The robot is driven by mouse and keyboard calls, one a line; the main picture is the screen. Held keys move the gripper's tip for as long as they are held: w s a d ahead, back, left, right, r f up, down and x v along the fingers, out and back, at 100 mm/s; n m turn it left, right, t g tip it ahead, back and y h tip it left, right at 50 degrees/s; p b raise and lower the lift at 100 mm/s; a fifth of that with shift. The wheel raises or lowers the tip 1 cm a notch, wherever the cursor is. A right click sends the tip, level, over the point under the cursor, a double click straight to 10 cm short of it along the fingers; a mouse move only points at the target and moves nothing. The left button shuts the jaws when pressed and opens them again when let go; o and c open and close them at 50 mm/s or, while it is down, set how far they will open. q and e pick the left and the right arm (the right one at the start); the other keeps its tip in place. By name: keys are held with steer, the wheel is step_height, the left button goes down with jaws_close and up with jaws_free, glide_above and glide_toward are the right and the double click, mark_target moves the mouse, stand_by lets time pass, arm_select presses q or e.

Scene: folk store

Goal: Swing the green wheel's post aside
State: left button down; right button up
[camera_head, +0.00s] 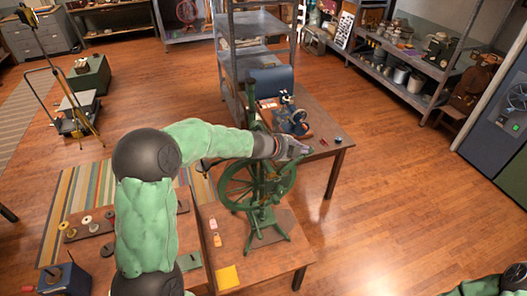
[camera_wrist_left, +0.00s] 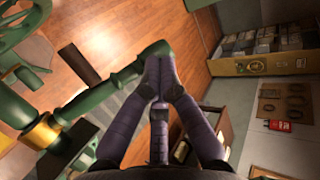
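The green wheel (camera_head: 258,185) is a spinning wheel with a spoked rim, standing upright on a wooden table. Its post (camera_head: 251,95) rises behind my left forearm, which hides part of it. In the left wrist view a green bar of the post (camera_wrist_left: 118,82) runs from a brass collar to a rounded end at my fingertips. My left gripper (camera_head: 303,150) is above the wheel. In the left wrist view its purple fingers (camera_wrist_left: 159,66) meet at the tips, shut, overlapping the bar's rounded end. I see no bar between them; contact is unclear. My right gripper is not in view.
The wheel's table (camera_head: 285,257) also holds a yellow square (camera_head: 227,277) and small spools. Behind it, another table (camera_head: 330,128) bears a dark blue machine (camera_head: 292,117). Metal shelving (camera_head: 228,50) stands beyond. Open wooden floor (camera_head: 395,190) lies to the right.

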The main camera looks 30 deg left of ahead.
mark_target(306, 156)
arm_select(q)
steer(key=shift+w+d+f, duration=0.55)
steer(key=shift+w+f, duration=0.1)
steer(key=shift+f, duration=0.2)
steer(key=shift+w+d+f+b, duration=0.35)
steer(key=shift+w+f+b, duration=0.05)
steer(key=shift+f, duration=0.35)
steer(key=shift+w+d+f+b, duration=0.3)
steer(key=shift+w+f+b, duration=0.1)
steer(key=shift+f, duration=0.3)
steer(key=shift+r, duration=0.1)
